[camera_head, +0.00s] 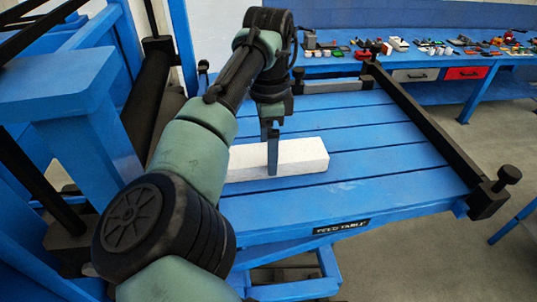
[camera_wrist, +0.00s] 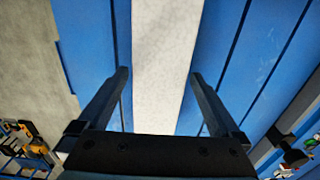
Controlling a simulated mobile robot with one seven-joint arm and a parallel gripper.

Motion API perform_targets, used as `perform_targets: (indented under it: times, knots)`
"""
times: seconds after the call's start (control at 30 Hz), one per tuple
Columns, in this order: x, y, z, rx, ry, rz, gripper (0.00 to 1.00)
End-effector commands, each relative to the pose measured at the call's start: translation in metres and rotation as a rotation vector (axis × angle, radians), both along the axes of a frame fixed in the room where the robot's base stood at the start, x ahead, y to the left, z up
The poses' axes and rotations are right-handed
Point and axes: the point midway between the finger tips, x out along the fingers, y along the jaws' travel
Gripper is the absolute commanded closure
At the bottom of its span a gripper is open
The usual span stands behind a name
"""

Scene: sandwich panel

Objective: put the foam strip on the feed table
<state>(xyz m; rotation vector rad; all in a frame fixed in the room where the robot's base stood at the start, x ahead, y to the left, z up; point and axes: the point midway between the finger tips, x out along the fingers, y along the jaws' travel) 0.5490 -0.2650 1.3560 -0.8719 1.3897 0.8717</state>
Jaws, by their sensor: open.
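The white foam strip (camera_head: 305,156) lies flat on the slatted blue feed table (camera_head: 405,190), crosswise in the head view, and its left end is hidden behind my arm. My gripper (camera_head: 272,168) points down at the strip, with one finger showing in front of its near side. In the wrist view, the strip (camera_wrist: 165,50) runs up between the two open fingers of my gripper (camera_wrist: 160,75). There are gaps beside the strip, so the jaws are not closed on it. The table's blue boards (camera_wrist: 225,55) show on both sides of it.
A dark rail (camera_head: 425,120) with knobs runs along the table's right side. A blue frame with a dark roller (camera_head: 148,100) stands at the left. A blue workbench (camera_head: 385,63) with many small tools and drawers is at the back. The right half of the table is clear.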

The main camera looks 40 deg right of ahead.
Motion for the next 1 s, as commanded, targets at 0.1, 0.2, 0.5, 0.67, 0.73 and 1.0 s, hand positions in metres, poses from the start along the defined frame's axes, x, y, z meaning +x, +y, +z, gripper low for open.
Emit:
perform_targets:
  times: [0.1,0.2,0.5,0.67,0.73,1.0]
  knots:
    - [0.001,-0.001,0.021,-0.003,-0.004,0.000,0.00]
    - [0.001,-0.001,0.045,-0.002,-0.005,0.000,0.00]
    - [0.000,0.000,0.095,-0.001,-0.002,0.000,0.00]
    - [0.000,0.000,0.102,0.000,0.000,0.000,0.00]
    - [0.000,0.000,0.103,0.000,0.001,-0.001,0.00]
    - [0.000,0.000,0.102,0.000,0.000,0.000,0.00]
